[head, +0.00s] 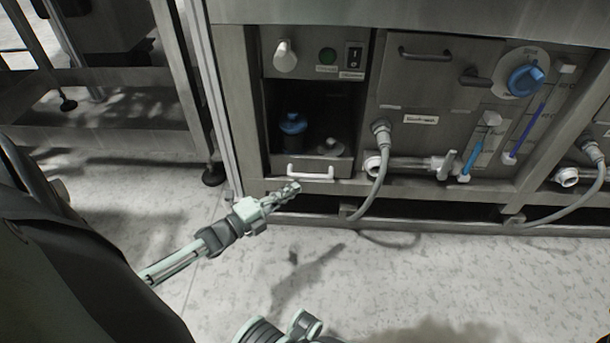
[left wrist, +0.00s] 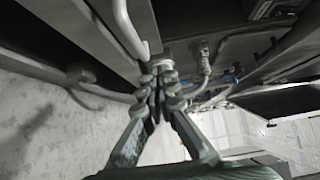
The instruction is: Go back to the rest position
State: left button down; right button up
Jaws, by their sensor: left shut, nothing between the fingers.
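My left gripper (head: 291,189) is shut and empty in the head view, low in front of the steel washer frame. Its tips are just below and left of the white drawer handle (head: 310,174); I cannot tell whether they touch anything. In the left wrist view the fingers (left wrist: 158,88) are closed together, with a pale handle bar (left wrist: 127,30) beyond them. Part of my own arm shows at the bottom of the head view, but my right gripper is not visible.
An open compartment holds a blue-capped bottle (head: 293,127). Grey hoses (head: 377,182) and a white pipe valve (head: 445,165) stick out to the right. A blue dial (head: 526,79) is at the upper right. The pale floor (head: 440,270) in front is clear.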

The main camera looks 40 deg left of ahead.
pick_arm(q)
jog(key=shift+v, duration=0.9)
